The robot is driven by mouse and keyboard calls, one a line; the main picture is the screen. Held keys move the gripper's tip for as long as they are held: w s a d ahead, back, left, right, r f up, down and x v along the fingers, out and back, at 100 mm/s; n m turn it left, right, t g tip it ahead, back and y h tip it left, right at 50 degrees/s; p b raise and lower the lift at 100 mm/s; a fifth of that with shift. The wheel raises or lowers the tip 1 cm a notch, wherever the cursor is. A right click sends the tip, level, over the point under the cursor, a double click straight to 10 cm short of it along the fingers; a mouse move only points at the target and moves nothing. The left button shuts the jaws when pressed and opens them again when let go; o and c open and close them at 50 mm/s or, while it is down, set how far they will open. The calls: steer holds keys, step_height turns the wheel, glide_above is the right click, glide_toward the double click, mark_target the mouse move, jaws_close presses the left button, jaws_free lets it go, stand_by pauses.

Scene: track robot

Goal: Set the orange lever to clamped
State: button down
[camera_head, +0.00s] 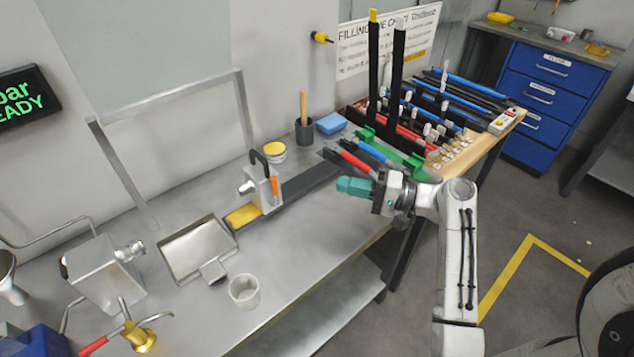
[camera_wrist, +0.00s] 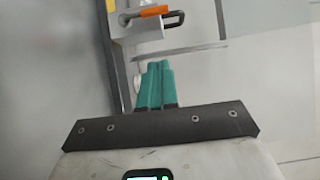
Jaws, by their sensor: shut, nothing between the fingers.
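The orange lever (camera_head: 275,186) is on the side of a grey metal block (camera_head: 262,195) with a black handle, standing on the steel bench. In the wrist view the orange lever (camera_wrist: 153,12) shows at the top, on the pale block (camera_wrist: 137,28), and lies roughly across the picture. In the head view it looks about upright. My gripper (camera_head: 342,185) has teal fingers, held to the right of the block and apart from it. In the wrist view the fingers (camera_wrist: 155,66) are together and empty, pointing towards the block.
A steel tray (camera_head: 166,257) and a translucent cup (camera_head: 244,292) are left of and in front of the block. A yellow-topped tin (camera_head: 275,151) stands behind it. Red and blue handled tools (camera_head: 345,160) lie to the right. The bench front is mostly clear.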

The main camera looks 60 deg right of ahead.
steer(key=p, duration=0.2)
glide_toward(274, 191)
steer(key=w+d+r, duration=0.1)
steer(key=w+d, duration=0.3)
steer(key=w, duration=0.1)
steer(key=shift+w+a+p, duration=0.25)
steer(key=shift+a, duration=0.4)
steer(key=shift+w+a+p, duration=0.25)
steer(key=shift+w+a, duration=0.05)
steer(key=shift+a, duration=0.35)
steer(key=shift+w+a+p, duration=0.25)
steer(key=shift+a, duration=0.4)
steer(key=shift+r, duration=0.1)
